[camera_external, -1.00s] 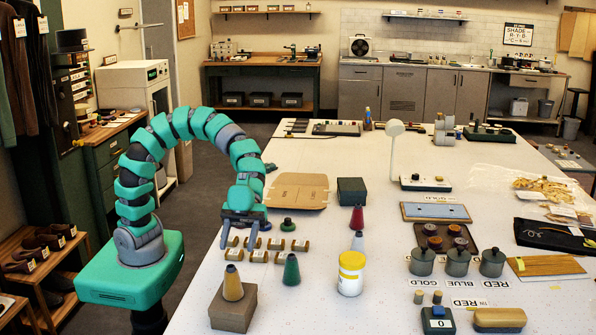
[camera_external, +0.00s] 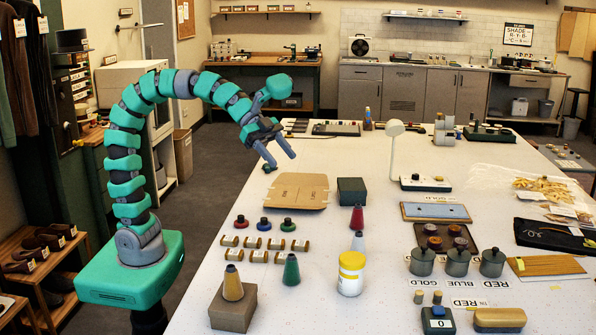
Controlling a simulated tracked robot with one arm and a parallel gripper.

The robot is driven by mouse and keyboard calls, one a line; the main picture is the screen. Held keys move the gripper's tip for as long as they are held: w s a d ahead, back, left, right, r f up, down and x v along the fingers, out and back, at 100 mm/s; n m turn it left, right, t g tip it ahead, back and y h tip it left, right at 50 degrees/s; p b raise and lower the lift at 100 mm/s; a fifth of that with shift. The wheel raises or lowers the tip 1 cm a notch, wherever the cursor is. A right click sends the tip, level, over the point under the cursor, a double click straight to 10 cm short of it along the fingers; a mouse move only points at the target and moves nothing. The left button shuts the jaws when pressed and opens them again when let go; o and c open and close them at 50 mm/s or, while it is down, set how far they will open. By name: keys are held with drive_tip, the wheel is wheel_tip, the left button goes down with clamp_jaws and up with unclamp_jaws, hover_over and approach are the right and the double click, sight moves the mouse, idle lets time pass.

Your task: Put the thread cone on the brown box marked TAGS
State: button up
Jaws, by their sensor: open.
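A tan-yellow thread cone (camera_external: 233,284) stands upright on top of a brown box (camera_external: 232,313) at the near left of the table. No marking on that box is readable from here. Other cones stand on the table: a green one (camera_external: 291,270), a red one (camera_external: 357,218) and a pale grey one (camera_external: 358,242). My gripper (camera_external: 281,160) is open and empty, its two fingers apart. It is raised over the far left part of the table, well away from the cone and box.
Several small brown spools (camera_external: 257,256) and three coloured knobbed discs (camera_external: 263,224) lie behind the cones. A flat brown cardboard piece (camera_external: 298,191) and a dark green box (camera_external: 351,191) are farther back. A white jar with yellow lid (camera_external: 351,273) stands right of the green cone.

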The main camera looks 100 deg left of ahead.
drive_tip(key=s+a+r+n+t+y, duration=0.3)
drive_tip(key=a+r+n, duration=0.1)
drive_tip(key=r, duration=0.6)
drive_tip(key=s+a+r+n+t+y, duration=0.3)
drive_tip(key=a+r+n, duration=0.1)
drive_tip(key=r, duration=0.7)
drive_tip(key=shift+a+y, duration=0.4)
drive_tip(key=shift+a, duration=0.15)
drive_tip(key=shift+f, duration=0.1)
